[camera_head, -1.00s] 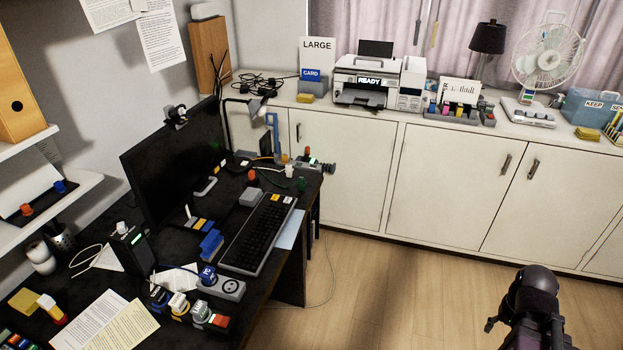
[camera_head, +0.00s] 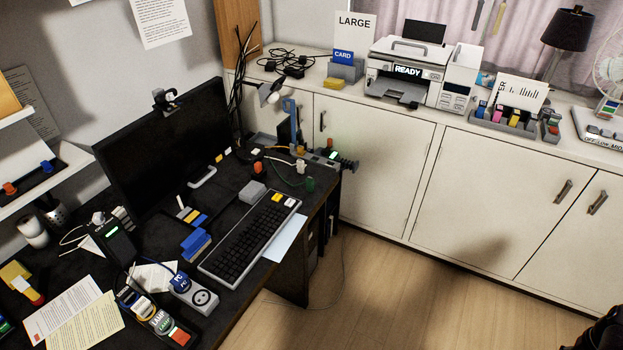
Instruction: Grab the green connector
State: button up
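A small green connector (camera_head: 310,184) stands on the black desk (camera_head: 262,322), near its far right edge. It is just right of the grey box and beyond the keyboard. A thin green cable seems to run from it to the left. A white connector (camera_head: 301,166) and an orange-red one (camera_head: 257,167) are close by. My gripper's fingers are not in view; only a dark piece of my arm shows at the bottom right corner, far from the connector.
A keyboard (camera_head: 245,243), a grey box (camera_head: 252,192) and a monitor (camera_head: 165,150) are on the desk. White cabinets (camera_head: 370,170) stand behind. The wooden floor (camera_head: 400,300) right of the desk is clear.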

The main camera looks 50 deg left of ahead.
aim_at(310, 184)
jog(key=u, duration=0.2)
jog(key=i, duration=0.7)
jog(key=u, duration=0.85)
jog(key=i, duration=0.65)
jog(key=u, duration=0.35)
